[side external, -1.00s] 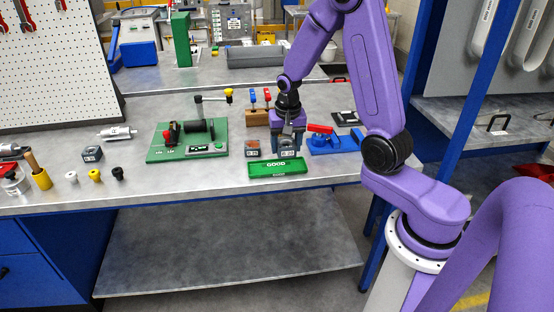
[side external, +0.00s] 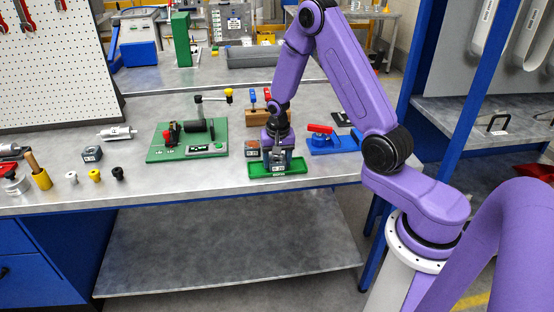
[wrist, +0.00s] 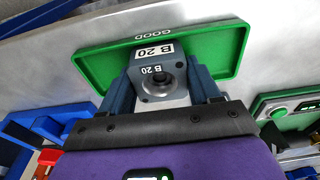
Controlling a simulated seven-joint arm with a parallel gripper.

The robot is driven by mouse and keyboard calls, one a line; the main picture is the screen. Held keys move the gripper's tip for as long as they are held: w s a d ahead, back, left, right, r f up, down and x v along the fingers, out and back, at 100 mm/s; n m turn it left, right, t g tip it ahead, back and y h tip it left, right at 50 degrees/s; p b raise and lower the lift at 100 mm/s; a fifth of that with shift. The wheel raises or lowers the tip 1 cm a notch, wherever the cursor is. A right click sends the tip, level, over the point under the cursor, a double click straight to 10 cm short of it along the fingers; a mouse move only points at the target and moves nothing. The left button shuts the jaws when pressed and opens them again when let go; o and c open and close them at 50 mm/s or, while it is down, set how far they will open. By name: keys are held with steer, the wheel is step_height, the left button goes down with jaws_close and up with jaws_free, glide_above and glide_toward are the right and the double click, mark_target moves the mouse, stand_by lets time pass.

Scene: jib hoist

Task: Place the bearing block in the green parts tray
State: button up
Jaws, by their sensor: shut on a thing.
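The bearing block (wrist: 153,75) is grey-blue with a round bore and white labels reading B 20. My gripper (wrist: 160,90) is shut on it, a finger on each side, in the wrist view. In the side view, my gripper (side external: 279,160) points down with the block over the green parts tray (side external: 254,171). The tray also shows in the wrist view (wrist: 100,67), with the word GOOD on its rim. The block overlaps the tray in both views. I cannot tell whether it touches the tray floor.
A grey block with a brown-red top (side external: 252,149) stands just left of my gripper. A blue fixture with a red handle (side external: 325,140) is to the right. A green base with a black roller (side external: 188,140) stands further left. The bench front edge is close to the tray.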

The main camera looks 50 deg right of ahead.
steer(key=o, duration=1.5)
steer(key=shift+f, duration=0.15)
steer(key=shift+c, duration=0.2)
step_height(320, 180, up, 11)
steer(key=s+a+r+n, duration=0.4)
steer(key=a+n, duration=0.1)
steer(key=a, duration=0.4)
steer(key=s+a+r+n, duration=0.1)
steer(key=s+a+n, duration=0.3)
steer(key=s+n, duration=0.4)
steer(key=s+a+r+n+y, duration=0.1)
steer(key=s+a+n, duration=0.3)
steer(key=s, duration=1.3)
steer(key=r+n, duration=0.1)
steer(key=n, duration=0.3)
steer(key=shift+s+a+r+n+g, duration=0.2)
steer(key=shift+s+n+g, duration=0.1)
steer(key=shift+s+g, duration=0.1)
